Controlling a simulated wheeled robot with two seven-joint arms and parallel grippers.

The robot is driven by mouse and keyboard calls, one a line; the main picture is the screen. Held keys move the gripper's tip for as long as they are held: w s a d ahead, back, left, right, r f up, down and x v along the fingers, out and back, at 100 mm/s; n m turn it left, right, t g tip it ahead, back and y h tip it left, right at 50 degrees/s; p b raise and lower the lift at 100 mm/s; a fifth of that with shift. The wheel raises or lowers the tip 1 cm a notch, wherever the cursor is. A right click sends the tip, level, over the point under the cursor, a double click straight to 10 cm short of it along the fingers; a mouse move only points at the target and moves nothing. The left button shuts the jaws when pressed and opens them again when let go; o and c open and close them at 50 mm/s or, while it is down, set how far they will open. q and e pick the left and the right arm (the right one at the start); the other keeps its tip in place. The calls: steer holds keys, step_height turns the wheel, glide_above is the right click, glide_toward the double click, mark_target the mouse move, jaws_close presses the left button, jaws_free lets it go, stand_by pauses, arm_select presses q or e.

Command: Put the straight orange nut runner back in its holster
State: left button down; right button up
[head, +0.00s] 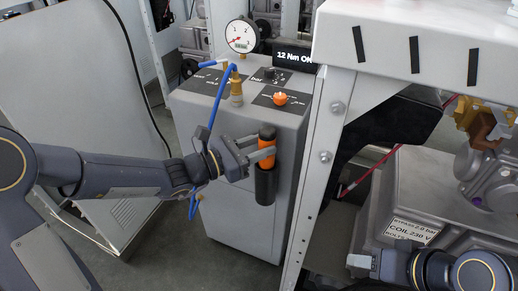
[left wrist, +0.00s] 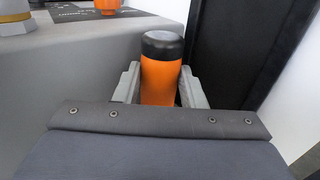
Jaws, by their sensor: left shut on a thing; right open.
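The straight orange nut runner (head: 267,148) is upright, with a black cap on top and an orange body. Its lower end is inside the black tube-shaped holster (head: 265,187) on the front of the grey cabinet; how deep it sits I cannot tell. My left gripper (head: 261,151) is shut on the orange body, just above the holster. In the left wrist view the nut runner (left wrist: 161,75) stands between the two grey fingers (left wrist: 160,88); the holster is hidden there. My right gripper (head: 362,261) is open at the lower right, apart from the nut runner.
The grey cabinet (head: 235,215) carries a round gauge (head: 242,35), a brass fitting with a blue hose (head: 213,100), an orange knob (head: 280,98) and a "12 Nm OK" display (head: 294,56). A pale frame post (head: 312,180) stands close right of the holster. Machinery (head: 425,195) fills the right.

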arm_select(q)
steer(key=c, duration=1.2)
jaws_free()
steer(key=shift+f, duration=0.2)
steer(key=shift+r, duration=0.1)
steer(key=p+v, duration=0.2)
steer(key=v, duration=1)
steer(key=s+m+g+y, duration=0.4)
steer(key=s+m+g, duration=0.2)
steer(key=s+m, duration=0.8)
steer(key=s+a+f+m+t+y, duration=0.1)
steer(key=s+a+m+y, duration=0.1)
steer(key=a, duration=0.1)
steer(key=s+a+f+m+t+y, duration=0.1)
steer(key=s+a+m+y, duration=0.1)
steer(key=a+m+y, duration=0.1)
steer(key=s+a+f+m+y, duration=0.1)
steer(key=s+a+m+y, duration=0.1)
steer(key=a+m, duration=0.1)
steer(key=shift+s+a+t+y, duration=0.1)
steer(key=shift+a+t+y, duration=0.2)
steer(key=shift+t+y, duration=0.1)
steer(key=shift+s, duration=0.1)
